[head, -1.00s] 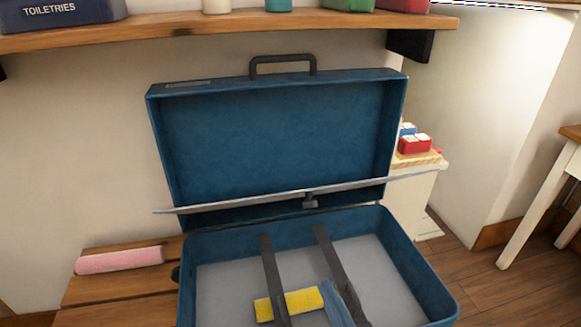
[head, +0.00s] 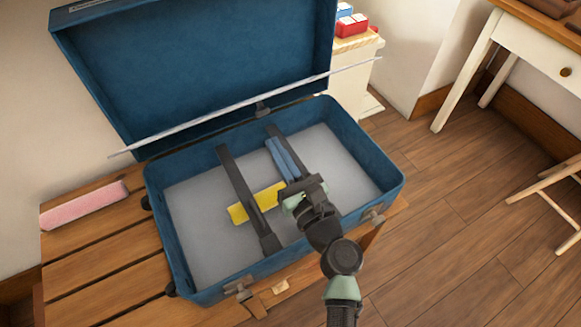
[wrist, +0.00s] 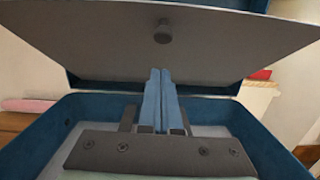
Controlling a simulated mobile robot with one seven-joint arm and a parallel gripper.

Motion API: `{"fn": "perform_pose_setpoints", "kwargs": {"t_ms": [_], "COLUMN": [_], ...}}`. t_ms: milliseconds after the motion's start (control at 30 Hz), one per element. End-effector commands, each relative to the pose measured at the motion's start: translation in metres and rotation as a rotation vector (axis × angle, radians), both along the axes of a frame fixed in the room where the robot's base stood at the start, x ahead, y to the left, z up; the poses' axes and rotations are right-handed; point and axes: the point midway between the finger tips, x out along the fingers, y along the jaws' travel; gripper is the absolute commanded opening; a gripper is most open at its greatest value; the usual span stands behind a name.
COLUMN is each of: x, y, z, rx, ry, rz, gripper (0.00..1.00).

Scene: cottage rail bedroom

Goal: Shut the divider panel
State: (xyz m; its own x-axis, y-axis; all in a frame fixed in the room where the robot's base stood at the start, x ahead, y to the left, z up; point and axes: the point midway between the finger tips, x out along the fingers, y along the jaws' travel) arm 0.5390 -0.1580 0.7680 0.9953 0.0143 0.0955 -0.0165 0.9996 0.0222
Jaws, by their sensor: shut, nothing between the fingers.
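The divider panel (head: 215,118) is a thin grey board, seen nearly edge-on in the head view, raised at a slant in front of the open blue suitcase lid (head: 200,70). A small dark knob (head: 263,108) sits on it. In the wrist view the panel's broad grey face (wrist: 100,40) fills the top, with the knob (wrist: 163,32) above centre. My gripper (head: 303,190) is shut and empty over the suitcase base (head: 165,215), low and in front of the panel, apart from it.
A pink roll (head: 85,204) lies on the slatted wooden bench (head: 100,255). A white stand (head: 355,75) with red and blue items is behind right. Open floor (head: 450,240) lies right.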

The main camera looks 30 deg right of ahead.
Motion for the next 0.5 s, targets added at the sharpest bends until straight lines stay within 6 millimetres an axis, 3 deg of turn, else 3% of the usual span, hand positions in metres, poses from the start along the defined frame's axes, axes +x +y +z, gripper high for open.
{"fn": "perform_pose_setpoints", "kwargs": {"t_ms": [33, 200, 500], "x": [0.007, 0.020, 0.025], "y": [0.000, 0.000, 0.000], "z": [0.011, 0.026, 0.031], "rx": [-0.002, -0.001, -0.001], "ry": [-0.003, -0.001, 0.001], "rz": [0.001, 0.001, 0.000], "gripper": [0.00, 0.00, 0.00]}}
